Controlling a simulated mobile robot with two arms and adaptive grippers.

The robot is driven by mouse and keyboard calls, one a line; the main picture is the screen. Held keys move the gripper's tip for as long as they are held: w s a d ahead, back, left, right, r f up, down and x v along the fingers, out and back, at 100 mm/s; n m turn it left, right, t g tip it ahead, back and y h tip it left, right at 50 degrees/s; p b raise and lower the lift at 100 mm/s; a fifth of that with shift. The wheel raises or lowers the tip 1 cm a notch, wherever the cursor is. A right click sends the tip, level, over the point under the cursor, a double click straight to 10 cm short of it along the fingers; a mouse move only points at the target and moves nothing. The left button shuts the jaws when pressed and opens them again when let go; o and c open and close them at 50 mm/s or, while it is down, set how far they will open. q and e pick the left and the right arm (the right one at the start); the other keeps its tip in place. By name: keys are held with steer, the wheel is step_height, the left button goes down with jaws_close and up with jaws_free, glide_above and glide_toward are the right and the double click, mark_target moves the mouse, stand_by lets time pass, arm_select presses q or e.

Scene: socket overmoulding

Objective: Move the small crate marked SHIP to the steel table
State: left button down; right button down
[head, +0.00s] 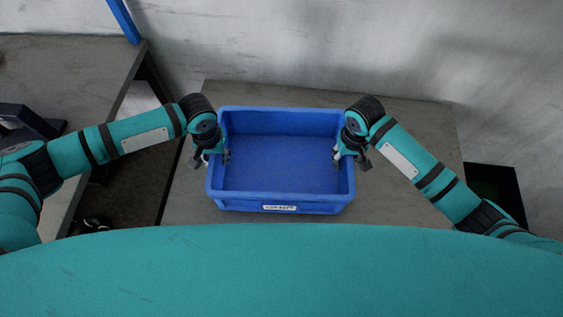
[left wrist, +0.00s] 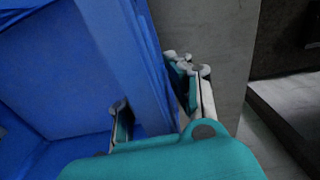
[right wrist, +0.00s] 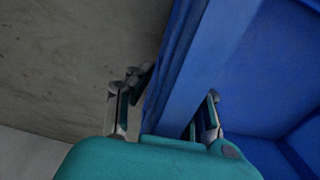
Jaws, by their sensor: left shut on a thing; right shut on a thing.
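The blue crate (head: 281,206) is empty and carries a small white label (head: 279,208) on its near side, too small to read. It is level, over or on a grey table (head: 405,210); I cannot tell whether it touches the top. My left gripper (head: 212,157) is shut on the crate's left wall, one finger inside and one outside; the wall also shows in the left wrist view (left wrist: 125,50). My right gripper (head: 350,157) is shut on the right wall in the same way, seen in the right wrist view (right wrist: 190,80).
Another grey table (head: 75,75) stands at the left, with a dark object (head: 25,122) and a blue post (head: 124,20) on it. A gap separates the two tables. A pale wall (head: 330,45) is close behind. A dark opening (head: 494,188) lies at the right.

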arm_select(q)
steer(key=shift+r, duration=0.1)
arm_select(e)
steer(key=shift+r, duration=0.1)
